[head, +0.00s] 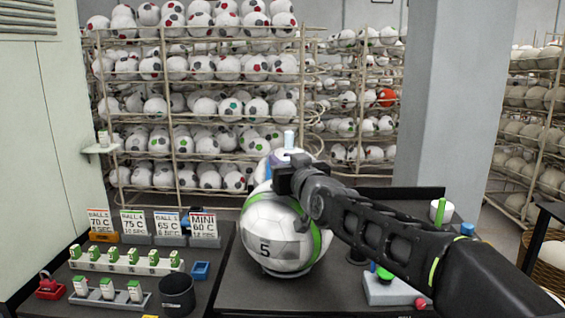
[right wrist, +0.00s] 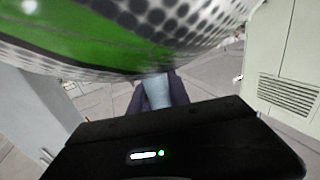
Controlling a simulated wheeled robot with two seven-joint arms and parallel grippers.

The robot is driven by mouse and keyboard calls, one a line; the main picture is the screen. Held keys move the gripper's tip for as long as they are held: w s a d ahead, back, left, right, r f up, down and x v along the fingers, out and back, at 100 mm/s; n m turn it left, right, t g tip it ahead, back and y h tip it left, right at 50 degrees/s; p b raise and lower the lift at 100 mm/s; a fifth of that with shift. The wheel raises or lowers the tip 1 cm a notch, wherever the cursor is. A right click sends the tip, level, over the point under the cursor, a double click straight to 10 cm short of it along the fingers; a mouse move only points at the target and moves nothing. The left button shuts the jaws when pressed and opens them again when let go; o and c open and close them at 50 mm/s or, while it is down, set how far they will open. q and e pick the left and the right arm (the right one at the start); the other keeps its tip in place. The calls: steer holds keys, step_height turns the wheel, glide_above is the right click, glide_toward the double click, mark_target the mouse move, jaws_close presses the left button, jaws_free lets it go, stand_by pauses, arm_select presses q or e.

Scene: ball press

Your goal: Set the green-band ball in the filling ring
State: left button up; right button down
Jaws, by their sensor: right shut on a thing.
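The green-band ball (head: 278,237) is white with dark patches, a "5" and a green stripe. It stands large in the middle of the head view, over the dark bench. My right gripper (head: 287,176) is at its top and shut on it, seemingly by a pale blue stem (right wrist: 153,88) between the fingers in the right wrist view. There the ball's green band (right wrist: 90,35) fills the top. A curved edge shows under the ball; I cannot tell whether this is the filling ring or whether the ball touches it. My left gripper is not in view.
At left are label cards (head: 132,222), green-topped bottles in racks (head: 120,262) and a dark cup (head: 177,293). At right are a green peg (head: 440,210) and a pale box (head: 385,291). Ball shelves stand behind.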

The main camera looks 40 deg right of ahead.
steer(key=shift+f, duration=0.15)
steer(key=c, duration=1.2)
jaws_free()
steer(key=shift+c, duration=0.2)
steer(key=shift+r+p, duration=0.3)
steer(key=shift+s+a+f, duration=0.1)
steer(key=shift+s, duration=0.25)
steer(key=b+v, duration=0.3)
steer(key=v, duration=0.8)
steer(key=shift+s, duration=0.2)
